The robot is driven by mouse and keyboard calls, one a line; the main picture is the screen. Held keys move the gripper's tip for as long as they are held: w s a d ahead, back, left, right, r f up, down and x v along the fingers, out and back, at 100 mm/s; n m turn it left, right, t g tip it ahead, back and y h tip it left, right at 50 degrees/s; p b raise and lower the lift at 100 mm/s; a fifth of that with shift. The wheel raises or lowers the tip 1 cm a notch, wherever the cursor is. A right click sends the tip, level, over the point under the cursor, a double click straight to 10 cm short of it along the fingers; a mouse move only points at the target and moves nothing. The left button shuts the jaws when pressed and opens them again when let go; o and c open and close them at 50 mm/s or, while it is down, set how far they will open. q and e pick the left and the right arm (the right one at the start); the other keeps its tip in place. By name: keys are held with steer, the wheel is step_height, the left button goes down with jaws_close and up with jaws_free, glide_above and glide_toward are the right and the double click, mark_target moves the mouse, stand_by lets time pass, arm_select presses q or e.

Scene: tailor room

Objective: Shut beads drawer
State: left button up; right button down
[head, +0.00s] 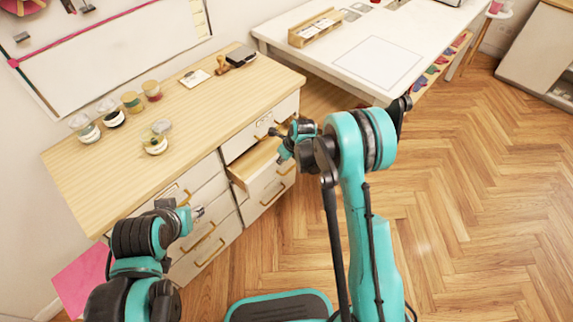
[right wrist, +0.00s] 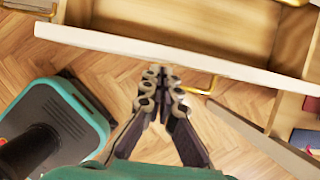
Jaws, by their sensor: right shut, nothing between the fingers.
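One drawer (head: 254,161) of the wooden-topped cabinet stands pulled out, in the right column below the top drawer. I take it to be the beads drawer; I cannot read a label. In the right wrist view, its white front (right wrist: 150,50) crosses the top, and its bare wooden inside shows behind. A brass handle (right wrist: 200,88) shows below the front's edge. My right gripper (right wrist: 160,76) is shut and empty, just outside the front; I cannot tell if it touches. It also shows in the head view (head: 280,134). My left gripper (head: 192,215) is by the left drawers, its fingers unclear.
The cabinet top (head: 190,110) holds several small jars and a dark stapler-like item. A white table (head: 400,45) stands at the back right, with a shelf of coloured items below. The wooden floor (head: 470,200) on the right is clear. A pink sheet (head: 85,275) is at the lower left.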

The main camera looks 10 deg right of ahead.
steer(key=shift+a, duration=0.1)
steer(key=w+a, duration=0.5)
steer(key=w, duration=0.1)
stand_by(0.3)
steer(key=shift+d, duration=0.1)
